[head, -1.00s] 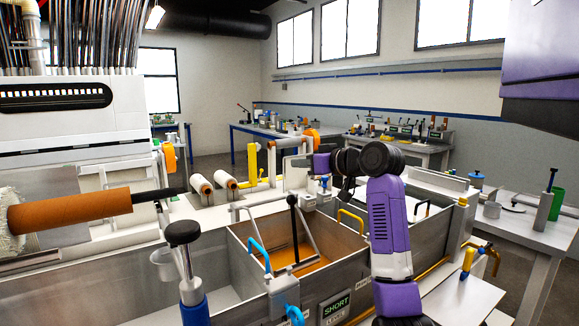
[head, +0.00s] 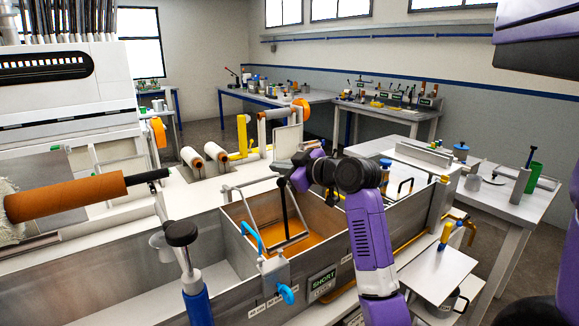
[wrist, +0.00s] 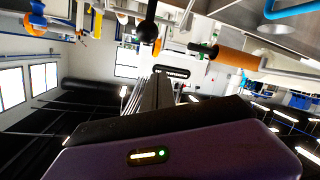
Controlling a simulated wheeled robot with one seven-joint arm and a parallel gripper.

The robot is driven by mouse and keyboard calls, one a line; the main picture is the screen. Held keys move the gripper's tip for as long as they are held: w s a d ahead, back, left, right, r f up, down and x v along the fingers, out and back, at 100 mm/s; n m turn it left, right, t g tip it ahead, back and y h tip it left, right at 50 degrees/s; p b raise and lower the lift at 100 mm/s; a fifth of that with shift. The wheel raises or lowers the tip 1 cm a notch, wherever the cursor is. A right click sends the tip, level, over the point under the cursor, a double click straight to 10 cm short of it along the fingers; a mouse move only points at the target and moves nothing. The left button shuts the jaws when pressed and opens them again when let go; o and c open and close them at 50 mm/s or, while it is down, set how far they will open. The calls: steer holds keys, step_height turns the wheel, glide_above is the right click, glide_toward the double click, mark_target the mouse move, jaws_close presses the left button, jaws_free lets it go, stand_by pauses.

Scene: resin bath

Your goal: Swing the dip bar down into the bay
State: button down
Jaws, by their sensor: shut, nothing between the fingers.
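The dip bar (head: 297,238) is a thin metal frame with slanting legs inside the bay (head: 333,222), an open metal tank with an orange bottom or liquid. Its crossbar is low in the bay; I cannot tell whether it touches the orange. A black handle (head: 286,215) rises from the crossbar, its top beside or behind my gripper (head: 280,168). My gripper is shut and empty above the bay's far side. In the wrist view, the handle's black ball knob (wrist: 148,32) is just beyond the grey fingers (wrist: 158,82), apparently apart from them.
A blue handle (head: 252,236) and blue knob (head: 287,294) sit at the bay's near left corner. A "SHORT" sign (head: 322,281) is on its front. An orange roller (head: 70,198) and a black-topped post (head: 181,234) stand left. A side table (head: 437,272) is right.

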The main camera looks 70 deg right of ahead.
mark_target(280, 183)
steer(key=f, duration=0.1)
steer(key=d+f+p, duration=0.1)
steer(key=w+d+f, duration=0.1)
steer(key=f, duration=0.1)
steer(key=shift+d, duration=0.1)
stand_by(0.4)
